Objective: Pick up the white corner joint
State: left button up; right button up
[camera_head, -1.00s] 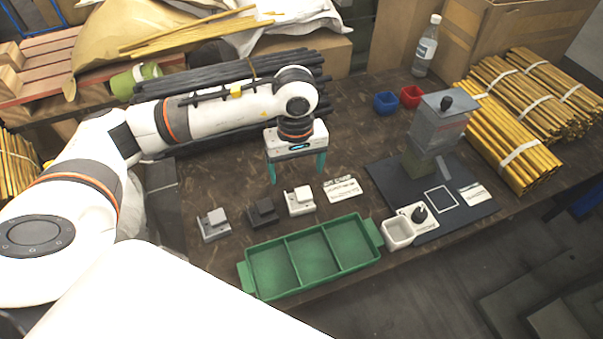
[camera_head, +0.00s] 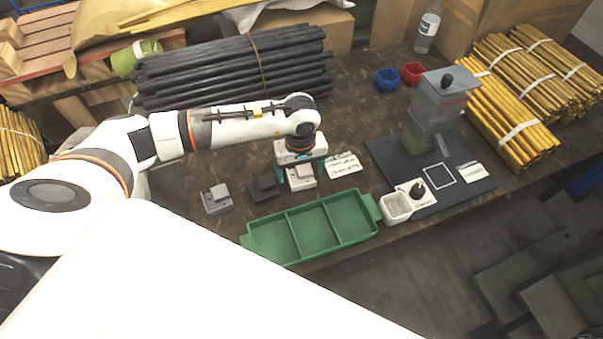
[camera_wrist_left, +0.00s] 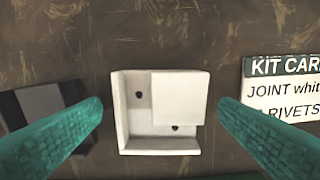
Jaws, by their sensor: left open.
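The white corner joint (camera_head: 301,179) lies on the brown table, just behind the green tray. In the left wrist view the joint (camera_wrist_left: 160,111) sits centred between the two teal fingers, showing two dark holes in its base. My left gripper (camera_head: 301,170) is open above the joint, with a finger to each side of it. In the left wrist view the fingers of the left gripper (camera_wrist_left: 160,135) stand apart from the joint with a gap on both sides. A black joint (camera_head: 263,188) and a grey joint (camera_head: 217,199) stand in a row to its left.
A green three-compartment tray (camera_head: 312,229) lies in front of the joints. A kit card (camera_head: 343,165) is close on the right. A grey press (camera_head: 437,105) on a dark mat, a white cup (camera_head: 397,208) and bundled yellow rods (camera_head: 505,125) are farther right. Black rods (camera_head: 230,67) lie behind.

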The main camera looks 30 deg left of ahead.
pick_arm(q)
jog(key=shift+f, duration=0.1)
jog(key=c, duration=1)
